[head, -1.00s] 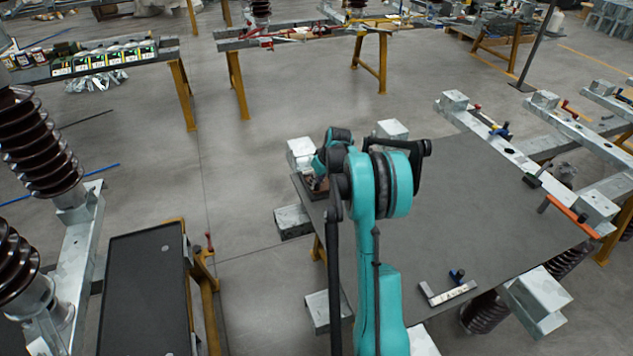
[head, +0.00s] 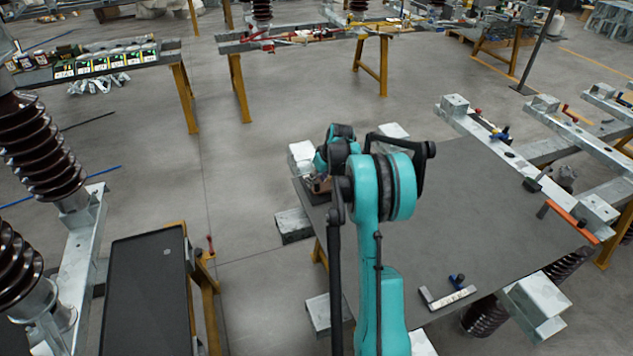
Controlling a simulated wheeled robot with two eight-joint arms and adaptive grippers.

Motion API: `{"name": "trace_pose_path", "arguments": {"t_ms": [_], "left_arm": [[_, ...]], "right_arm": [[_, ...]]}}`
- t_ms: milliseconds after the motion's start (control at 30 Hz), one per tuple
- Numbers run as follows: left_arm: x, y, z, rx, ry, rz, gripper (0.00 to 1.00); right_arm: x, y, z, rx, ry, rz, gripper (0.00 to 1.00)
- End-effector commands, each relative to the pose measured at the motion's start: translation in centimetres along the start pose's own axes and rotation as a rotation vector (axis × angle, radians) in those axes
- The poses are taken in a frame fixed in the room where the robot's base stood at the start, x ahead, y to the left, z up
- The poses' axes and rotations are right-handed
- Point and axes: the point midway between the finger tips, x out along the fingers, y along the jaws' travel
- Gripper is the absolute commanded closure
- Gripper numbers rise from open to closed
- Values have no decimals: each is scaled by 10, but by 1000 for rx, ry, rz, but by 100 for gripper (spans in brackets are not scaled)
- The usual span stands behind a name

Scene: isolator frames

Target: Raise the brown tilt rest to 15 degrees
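A small brown piece (head: 317,197), which looks like the tilt rest, lies at the left edge of the dark grey table top. Most of it is hidden behind my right arm, and its tilt angle cannot be read. My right gripper (head: 321,183) is at the brown piece, small and mostly covered by my teal arm. I cannot tell whether it touches the piece or whether its fingers are open or shut. My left gripper is not in view.
The dark table top (head: 470,220) is mostly clear on the right. An angle square (head: 447,297) with a blue-handled item (head: 457,281) lies near its front edge. Metal beams with clamps (head: 520,160) border the right. A black tray (head: 146,290) stands at left.

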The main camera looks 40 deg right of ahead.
Motion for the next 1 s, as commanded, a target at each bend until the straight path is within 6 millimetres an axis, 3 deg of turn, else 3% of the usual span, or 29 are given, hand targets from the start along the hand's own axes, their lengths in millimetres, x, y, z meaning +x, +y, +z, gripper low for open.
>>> {"name": "trace_pose_path", "arguments": {"t_ms": [200, 400, 600, 867, 1000], "left_arm": [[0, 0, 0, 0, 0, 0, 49], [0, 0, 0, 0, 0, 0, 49], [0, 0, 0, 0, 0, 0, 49], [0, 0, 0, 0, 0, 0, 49], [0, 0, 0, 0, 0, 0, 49]], "right_arm": [[-50, 0, 0, 1, 0, 0, 61], [-86, 0, 0, 1, 0, 0, 61], [-101, 0, 0, 0, 1, 0, 61], [-102, 0, 0, 0, 1, 0, 61], [-106, -9, -1, -3, 3, 2, 98]]}}
